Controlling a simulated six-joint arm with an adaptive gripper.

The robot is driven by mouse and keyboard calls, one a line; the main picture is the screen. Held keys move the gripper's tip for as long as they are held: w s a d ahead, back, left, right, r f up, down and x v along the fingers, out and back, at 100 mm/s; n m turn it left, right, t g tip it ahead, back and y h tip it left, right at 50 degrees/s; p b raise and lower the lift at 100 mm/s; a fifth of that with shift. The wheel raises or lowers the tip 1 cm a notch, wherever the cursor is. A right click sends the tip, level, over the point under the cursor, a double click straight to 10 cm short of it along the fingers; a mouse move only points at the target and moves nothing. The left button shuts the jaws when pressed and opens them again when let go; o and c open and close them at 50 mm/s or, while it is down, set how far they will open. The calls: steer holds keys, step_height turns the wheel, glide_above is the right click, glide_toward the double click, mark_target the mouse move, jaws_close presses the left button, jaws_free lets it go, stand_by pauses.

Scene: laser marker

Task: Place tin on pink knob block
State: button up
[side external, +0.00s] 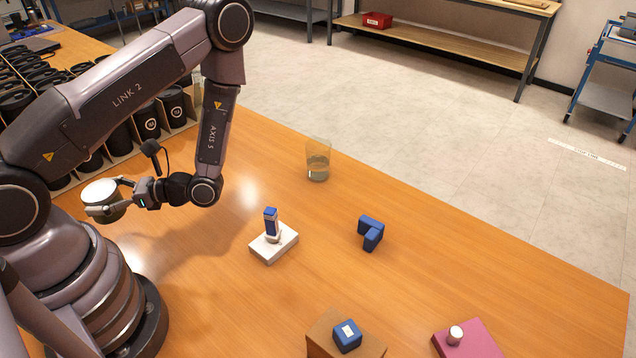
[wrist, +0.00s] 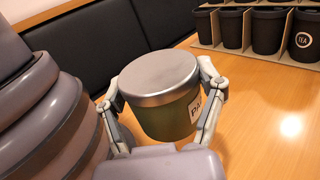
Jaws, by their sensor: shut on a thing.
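A green tin (wrist: 162,98) with a silver lid and a white label is held in my gripper (wrist: 165,110), with one finger on each side of it in the wrist view. In the side view the tin (side external: 104,203) is at the left, close to my base, and my gripper (side external: 112,197) is shut on it above the table. The pink knob block (side external: 470,342) sits at the bottom right of the side view, far from my gripper. Its pale round knob (side external: 455,335) stands on top, bare. The block's lower part is cut off by the picture edge.
On the table (side external: 240,316) are a white block with a blue-topped piece (side external: 271,224), a blue L-shaped block (side external: 371,232), a glass (side external: 318,160), and a brown block (side external: 322,337) bearing a blue cube (side external: 347,336). Black cups in a rack (wrist: 272,50) stand behind.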

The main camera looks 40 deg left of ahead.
steer(key=w+d+r+n+t+h, duration=0.1)
steer(key=w+d+n+h, duration=0.2)
steer(key=d+n+h, duration=1.25)
steer(key=w+d+r+n+t+h, duration=0.2)
steer(key=d+h, duration=0.8)
steer(key=d, duration=1.5)
steer(key=w+d+r+n+t+h, duration=0.1)
steer(key=w+d+n+t+h, duration=0.3)
steer(key=w+d+n+t, duration=0.15)
steer(key=n+t, duration=0.4)
steer(key=t, duration=0.2)
glide_above(461, 329)
steer(key=shift+h, duration=0.25)
steer(key=f, duration=0.7)
steer(key=shift+s+a+f, duration=0.15)
steer(key=shift+s+a, duration=0.1)
steer(key=shift+a, duration=0.1)
steer(key=shift+w+d+f, duration=0.1)
steer(key=shift+d+f, duration=0.05)
steer(key=shift+f, duration=0.05)
steer(key=shift+w+d+f, duration=0.1)
steer(key=shift+f, duration=0.8)
steer(key=shift+w+d+f, duration=0.1)
steer(key=shift+f, duration=0.8)
